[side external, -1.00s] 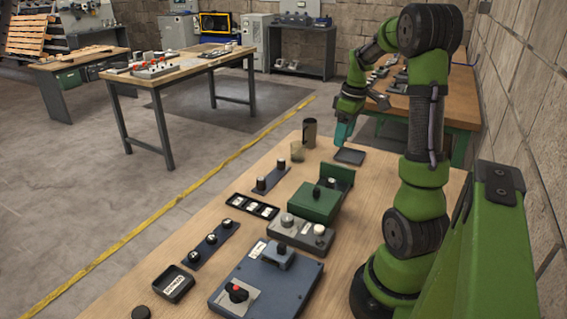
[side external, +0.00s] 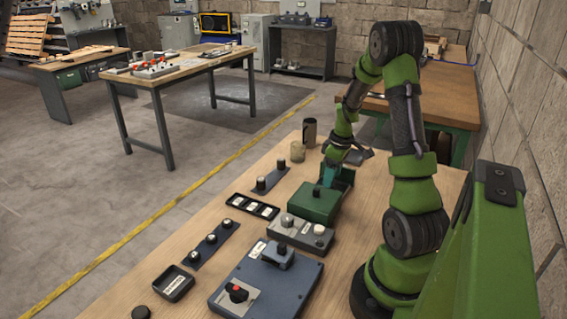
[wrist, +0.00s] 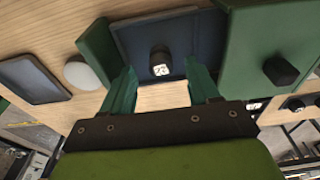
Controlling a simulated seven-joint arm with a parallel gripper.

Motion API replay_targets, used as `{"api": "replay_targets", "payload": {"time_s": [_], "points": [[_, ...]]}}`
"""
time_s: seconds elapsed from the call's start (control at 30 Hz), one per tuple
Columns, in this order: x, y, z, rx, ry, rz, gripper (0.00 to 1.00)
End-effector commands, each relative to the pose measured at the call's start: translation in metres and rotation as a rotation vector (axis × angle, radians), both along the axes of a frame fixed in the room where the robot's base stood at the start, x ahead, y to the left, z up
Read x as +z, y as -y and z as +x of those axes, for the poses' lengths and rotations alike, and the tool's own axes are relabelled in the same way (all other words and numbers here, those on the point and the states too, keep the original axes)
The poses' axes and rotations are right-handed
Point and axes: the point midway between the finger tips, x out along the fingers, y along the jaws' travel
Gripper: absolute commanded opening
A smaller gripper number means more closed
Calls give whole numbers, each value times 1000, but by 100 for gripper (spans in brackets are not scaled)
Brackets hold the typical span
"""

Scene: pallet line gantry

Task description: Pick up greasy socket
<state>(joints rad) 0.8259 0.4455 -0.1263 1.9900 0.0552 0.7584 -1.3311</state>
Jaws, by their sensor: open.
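In the wrist view a small dark socket (wrist: 160,62) with a white label reading 22 sits on a dark blue-grey plate (wrist: 195,38). The plate lies between a green upright wall on the left and a green box on the right. My gripper (wrist: 161,88) is open, its two teal fingers spread, with the socket showing ahead between them and nothing held. In the side external view my gripper (side external: 329,174) is low behind the green box, and the socket is hidden there. I cannot tell whether grease is on it.
The green box (side external: 314,204) with a black knob stands close to my gripper, and the green wall (wrist: 98,50) is on its other side. A dark cup (side external: 309,131) and a tan cup (side external: 297,151) stand behind. A grey unit (side external: 300,235) is in front.

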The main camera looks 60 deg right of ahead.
Motion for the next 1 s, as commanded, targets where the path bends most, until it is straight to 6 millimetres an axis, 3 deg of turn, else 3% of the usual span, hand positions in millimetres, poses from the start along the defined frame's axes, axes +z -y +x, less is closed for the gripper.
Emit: {"api": "replay_targets", "payload": {"time_s": [0.2,0.47,0.83,1.0], "points": [[-27,-1,4,0,-2,1,60],[-28,-1,4,0,0,0,60],[-28,-1,4,0,0,0,4],[-28,-1,4,0,0,-1,0]]}}
